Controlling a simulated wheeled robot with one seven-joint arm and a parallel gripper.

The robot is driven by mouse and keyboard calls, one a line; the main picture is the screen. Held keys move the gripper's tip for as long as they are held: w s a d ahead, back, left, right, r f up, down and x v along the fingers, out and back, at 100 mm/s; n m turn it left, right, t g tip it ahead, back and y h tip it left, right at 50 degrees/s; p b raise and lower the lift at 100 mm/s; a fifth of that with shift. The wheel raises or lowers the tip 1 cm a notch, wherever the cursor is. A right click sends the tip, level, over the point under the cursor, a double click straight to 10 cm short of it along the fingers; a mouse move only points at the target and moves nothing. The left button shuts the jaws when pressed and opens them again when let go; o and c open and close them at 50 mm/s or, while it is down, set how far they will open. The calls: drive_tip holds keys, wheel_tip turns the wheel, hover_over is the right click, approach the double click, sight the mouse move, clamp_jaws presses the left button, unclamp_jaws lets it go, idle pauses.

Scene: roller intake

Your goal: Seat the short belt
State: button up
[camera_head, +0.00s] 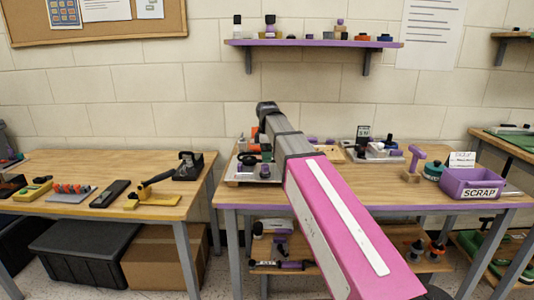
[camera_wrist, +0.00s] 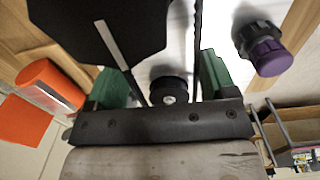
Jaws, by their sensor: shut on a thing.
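In the wrist view my gripper (camera_wrist: 163,80) has green finger pads set well apart. Two thin dark strands, which look like the short belt (camera_wrist: 198,40), run along the inner sides of the pads and away from me. The gripper looks shut on this belt. A black round roller or pulley (camera_wrist: 170,86) with a bright centre shows between the strands. I cannot tell whether the belt touches it.
A black plate with a white stripe (camera_wrist: 112,45), a purple knob (camera_wrist: 268,55) and an orange cylinder (camera_wrist: 50,85) lie close around the gripper. The middle bench (camera_head: 240,196) also holds another small device (camera_head: 376,150), and a purple scrap bin (camera_head: 470,184) at right.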

drive_tip(key=o, duration=0.6)
drive_tip(key=shift+r, duration=1.45)
drive_tip(key=shift+o, duration=1.2)
